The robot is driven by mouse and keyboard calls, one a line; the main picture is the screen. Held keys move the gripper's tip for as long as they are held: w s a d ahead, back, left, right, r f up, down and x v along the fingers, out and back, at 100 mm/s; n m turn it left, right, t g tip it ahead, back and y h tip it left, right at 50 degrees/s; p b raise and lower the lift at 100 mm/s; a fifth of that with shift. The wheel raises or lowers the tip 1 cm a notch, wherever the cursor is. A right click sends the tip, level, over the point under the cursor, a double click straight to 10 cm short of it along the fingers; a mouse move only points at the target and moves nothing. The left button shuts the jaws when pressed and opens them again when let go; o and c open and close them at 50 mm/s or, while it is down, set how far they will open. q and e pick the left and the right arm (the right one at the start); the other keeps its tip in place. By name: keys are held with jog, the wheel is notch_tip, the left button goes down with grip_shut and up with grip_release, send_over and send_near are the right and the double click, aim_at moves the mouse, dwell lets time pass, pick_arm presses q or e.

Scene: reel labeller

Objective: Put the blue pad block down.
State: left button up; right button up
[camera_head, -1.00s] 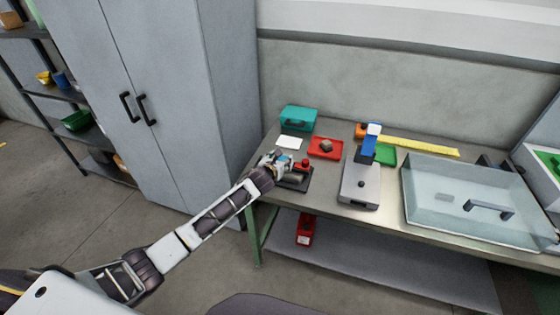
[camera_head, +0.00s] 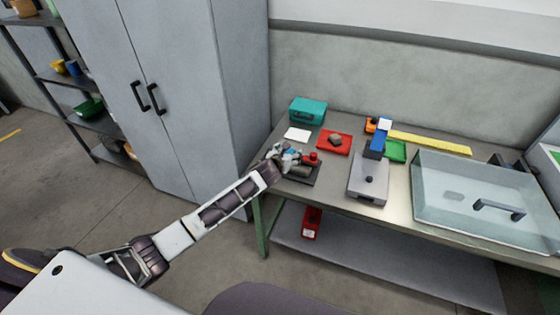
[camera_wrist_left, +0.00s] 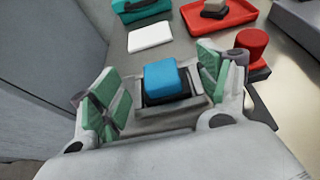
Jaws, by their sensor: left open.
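The blue pad block (camera_wrist_left: 165,78) is between the two green-padded fingers of my left gripper (camera_head: 286,156) in the left wrist view. Gaps show on both sides of the block, so the fingers are open and apart from it. The block has a dark lower part and sits within a grey frame-like holder (camera_wrist_left: 196,100). In the head view the gripper is over the dark base plate (camera_head: 302,179) at the table's left end and mostly hides the block. My right gripper is not in view.
A red knob (camera_wrist_left: 252,42) stands close to the right finger. A white card (camera_head: 297,134), a teal case (camera_head: 308,110) and a red tray (camera_head: 345,145) lie behind. A grey device (camera_head: 368,187) and a clear tank (camera_head: 440,210) stand to the right.

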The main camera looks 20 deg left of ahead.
pick_arm(q)
jog(key=v, duration=1.1)
jog(key=shift+s, duration=0.15)
jog(key=shift+r, duration=0.1)
dwell(0.8)
